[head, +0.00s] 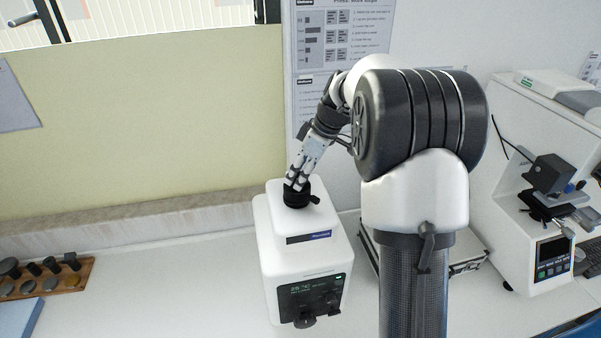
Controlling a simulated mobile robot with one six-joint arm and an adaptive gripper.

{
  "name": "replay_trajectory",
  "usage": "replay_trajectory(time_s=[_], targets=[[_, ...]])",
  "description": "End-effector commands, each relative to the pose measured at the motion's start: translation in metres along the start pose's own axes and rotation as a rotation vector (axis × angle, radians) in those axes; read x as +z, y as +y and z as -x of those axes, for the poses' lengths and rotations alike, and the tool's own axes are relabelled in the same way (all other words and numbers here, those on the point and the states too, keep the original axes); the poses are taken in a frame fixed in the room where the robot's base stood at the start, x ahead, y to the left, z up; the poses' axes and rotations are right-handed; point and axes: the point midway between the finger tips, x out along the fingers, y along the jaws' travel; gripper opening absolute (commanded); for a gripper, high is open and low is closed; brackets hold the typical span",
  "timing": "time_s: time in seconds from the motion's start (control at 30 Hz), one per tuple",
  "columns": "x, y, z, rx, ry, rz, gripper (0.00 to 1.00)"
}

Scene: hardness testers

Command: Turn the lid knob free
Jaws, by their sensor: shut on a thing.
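A white tester (270,240) stands on the bench in the middle of the head view, with a dark display on its lower front. On its top sits a black lid knob (297,199) with a small lever (315,200) sticking out to the right. My gripper (296,186) comes down from the upper right, tilted, and its fingers are shut on the knob from above. The fingers hide part of the knob's top. Whether the knob has turned cannot be told.
A wooden rack (80,284) of dark cylindrical pieces lies at the far left, by a blue item (20,316). A white machine (545,215) with a black stage stands at the right. A flat case (468,262) lies behind my arm.

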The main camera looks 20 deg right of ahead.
Motion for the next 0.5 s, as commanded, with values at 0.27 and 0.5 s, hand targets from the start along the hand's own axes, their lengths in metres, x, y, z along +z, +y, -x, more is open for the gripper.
replay_trajectory(time_s=[0.27,0.5], targets=[[0.0002,-0.0006,-0.0005,-0.002,-0.002,0.002,0.19],[0.0001,-0.0005,-0.0005,-0.001,-0.001,0.001,0.56]])
